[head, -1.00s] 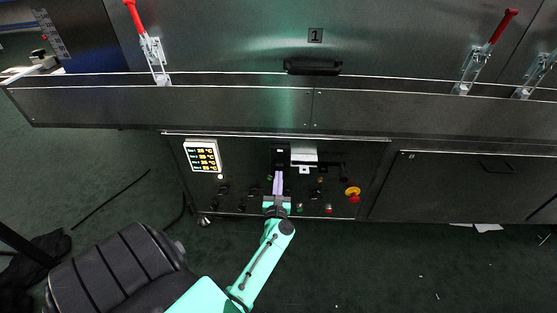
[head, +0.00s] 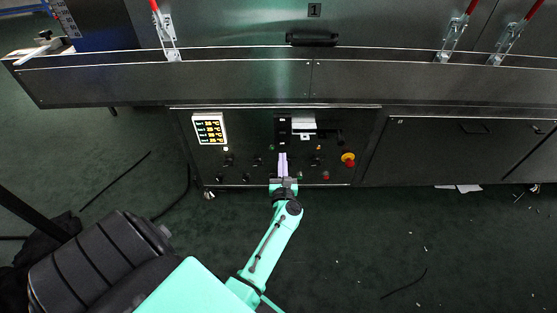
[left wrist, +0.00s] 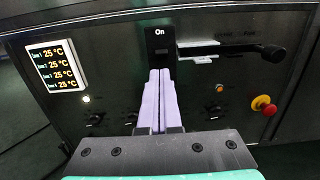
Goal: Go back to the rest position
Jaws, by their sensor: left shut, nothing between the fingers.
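My left gripper (head: 283,160) is in front of the dryer's control panel (head: 240,175), its two pale purple fingers shut together with nothing between them. In the left wrist view the fingers (left wrist: 160,90) point at the panel, just below a black switch (left wrist: 159,40) labelled "On". Whether the fingertips touch the panel cannot be told. My right gripper does not show in either view.
The panel holds a temperature display (head: 209,128) reading 25 °C, several knobs and a red-and-yellow emergency button (head: 348,159). A ledge (head: 200,80) with red-handled clamps (head: 165,32) runs above. The dark floor (head: 400,240) in front is mostly open.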

